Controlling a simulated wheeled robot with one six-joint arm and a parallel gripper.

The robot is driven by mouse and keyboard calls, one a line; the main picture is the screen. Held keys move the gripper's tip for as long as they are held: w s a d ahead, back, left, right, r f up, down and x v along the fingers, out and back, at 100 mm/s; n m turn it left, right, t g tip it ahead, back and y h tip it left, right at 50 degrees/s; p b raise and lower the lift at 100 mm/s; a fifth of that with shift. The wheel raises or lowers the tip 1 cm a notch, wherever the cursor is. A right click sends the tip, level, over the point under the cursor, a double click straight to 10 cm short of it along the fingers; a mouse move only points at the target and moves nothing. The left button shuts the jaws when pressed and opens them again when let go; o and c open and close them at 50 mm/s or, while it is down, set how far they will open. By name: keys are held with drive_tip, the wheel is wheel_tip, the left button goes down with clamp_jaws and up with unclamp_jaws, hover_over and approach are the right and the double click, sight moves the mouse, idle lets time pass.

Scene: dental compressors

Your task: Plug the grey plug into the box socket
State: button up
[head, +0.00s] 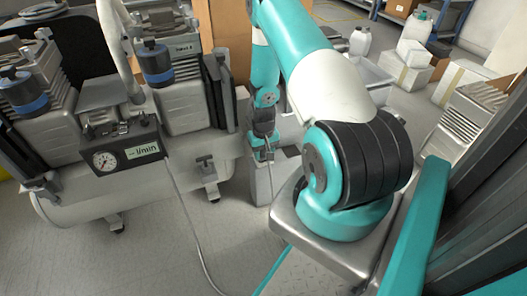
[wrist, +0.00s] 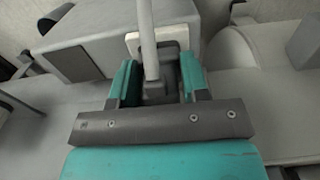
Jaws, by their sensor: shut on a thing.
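My gripper (wrist: 160,78) is shut on the grey plug (wrist: 167,74), which sits between the two teal fingers in the wrist view. A light grey cable (wrist: 147,38) runs from the plug towards the top of that view. A pale socket plate (wrist: 133,42) shows just beyond the plug, partly hidden by plug and cable. I cannot tell whether the plug touches it or is in it. In the head view my gripper (head: 263,141) points down at the top of a grey box (head: 262,182). The plug is too small to make out there.
Dental compressors (head: 180,85) on a large grey tank (head: 85,200) stand to the left, with a gauge panel (head: 125,155). A thin cable (head: 187,215) hangs to the floor. Cartons (head: 405,75) and white canisters (head: 360,40) stand at the back right. The front floor is mostly clear.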

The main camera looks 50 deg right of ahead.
drive_tip(key=shift+f, duration=0.25)
idle(0.5)
drive_tip(key=o, duration=1.5)
drive_tip(key=shift+r+p, duration=3.1)
drive_tip(key=shift+r, duration=0.45)
drive_tip(key=shift+f, duration=0.1)
